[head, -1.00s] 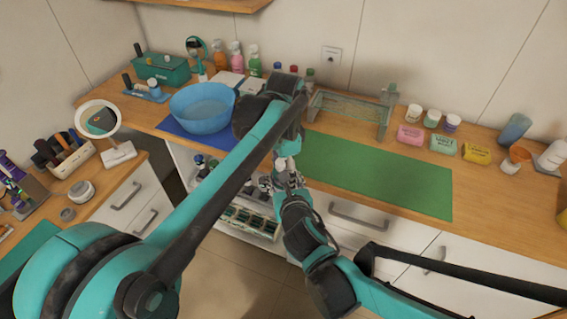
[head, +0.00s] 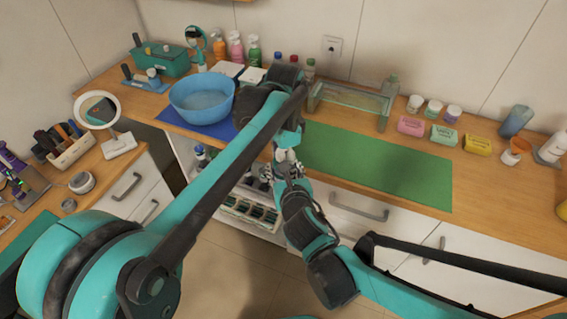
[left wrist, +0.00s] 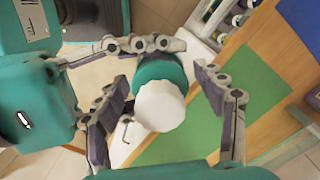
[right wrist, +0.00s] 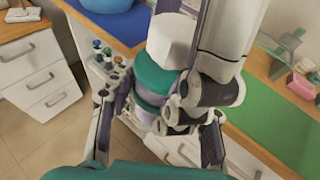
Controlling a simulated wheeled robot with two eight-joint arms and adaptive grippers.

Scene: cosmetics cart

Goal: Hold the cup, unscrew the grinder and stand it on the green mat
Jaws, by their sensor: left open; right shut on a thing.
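A teal round cup-like body (left wrist: 160,68) carries a white faceted piece (left wrist: 160,105), which looks like the grinder. Both also show in the right wrist view, the teal body (right wrist: 158,78) below the white piece (right wrist: 170,40). My right gripper (right wrist: 155,108) is shut on the teal body, low down. My left gripper (left wrist: 163,80) is open around the white piece, with gaps at both sides. In the head view the grippers meet in front of the counter edge, and the held thing is mostly hidden. The green mat (head: 375,165) lies bare on the counter.
A blue bowl (head: 202,98) on a blue mat (head: 175,122) stands left of my left forearm. A glass rack (head: 348,100) stands behind the green mat. Small jars and a pink box (head: 410,125) stand to its right. An open drawer (head: 250,215) with bottles is below.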

